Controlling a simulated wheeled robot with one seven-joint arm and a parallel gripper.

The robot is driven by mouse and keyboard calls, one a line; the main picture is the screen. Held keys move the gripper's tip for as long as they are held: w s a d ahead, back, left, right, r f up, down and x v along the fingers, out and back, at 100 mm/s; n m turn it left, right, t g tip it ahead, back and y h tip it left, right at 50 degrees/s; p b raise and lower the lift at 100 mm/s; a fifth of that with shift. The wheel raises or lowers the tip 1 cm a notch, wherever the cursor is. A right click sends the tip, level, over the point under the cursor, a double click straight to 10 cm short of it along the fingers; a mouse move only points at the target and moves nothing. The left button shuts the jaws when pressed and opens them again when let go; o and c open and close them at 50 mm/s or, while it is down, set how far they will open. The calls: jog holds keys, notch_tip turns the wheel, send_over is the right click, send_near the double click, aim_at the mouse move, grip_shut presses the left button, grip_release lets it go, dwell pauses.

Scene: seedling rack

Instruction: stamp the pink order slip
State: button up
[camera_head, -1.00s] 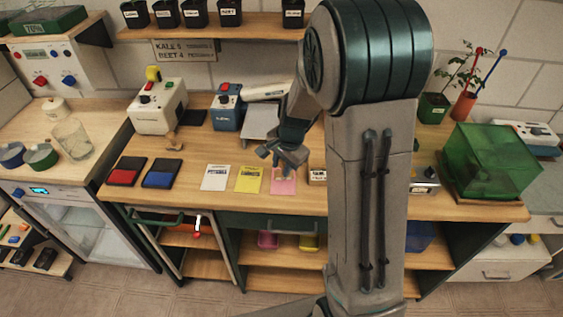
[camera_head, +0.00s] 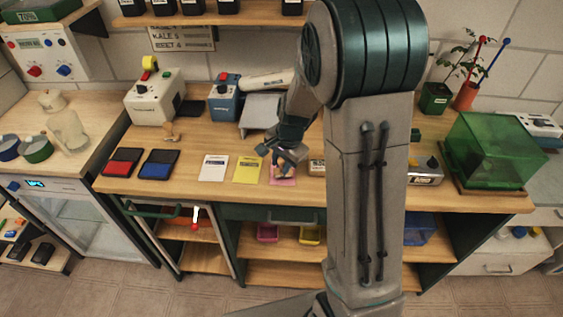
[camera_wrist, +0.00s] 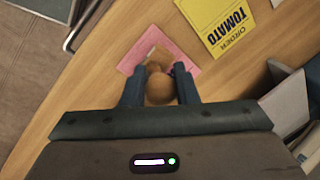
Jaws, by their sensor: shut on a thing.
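The pink order slip (camera_head: 289,182) lies on the wooden bench, at the right end of the row of slips. In the wrist view the slip (camera_wrist: 172,36) shows past my fingertips, partly covered. My gripper (camera_head: 284,158) is low over the slip. In the wrist view its two fingers (camera_wrist: 159,88) are shut on a stamp with a round wooden handle (camera_wrist: 159,90). The stamp's brown base (camera_wrist: 157,57) is over the slip; I cannot tell whether it touches. A red ink pad (camera_head: 122,163) and a blue ink pad (camera_head: 158,164) lie open at the left.
A yellow slip (camera_head: 248,171) and a white slip (camera_head: 213,169) lie left of the pink one. Another wooden stamp (camera_head: 169,133) stands behind the pads. A small block (camera_head: 317,167) is close right of my gripper. Machines and a green cover (camera_head: 492,150) stand around.

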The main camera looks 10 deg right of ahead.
jog(key=shift+s+f+b, duration=0.1)
jog(key=shift+f+b, duration=0.4)
jog(key=shift+f, duration=0.15)
dwell(1.4)
jog(key=shift+r, duration=0.1)
jog(key=shift+w+a+p+v, duration=0.15)
jog(key=shift+w+p+v, duration=0.05)
jog(key=shift+p+v, duration=0.8)
jog(key=shift+w+a+p+v, duration=0.1)
jog(key=shift+w+p+v, duration=0.1)
jog(key=shift+p+v, duration=0.8)
jog(key=shift+w+a+p+v, duration=0.2)
jog(key=shift+p+v, duration=0.45)
jog(key=shift+v, duration=0.7)
jog(key=shift+w+r, duration=0.1)
jog(key=shift+r, duration=0.1)
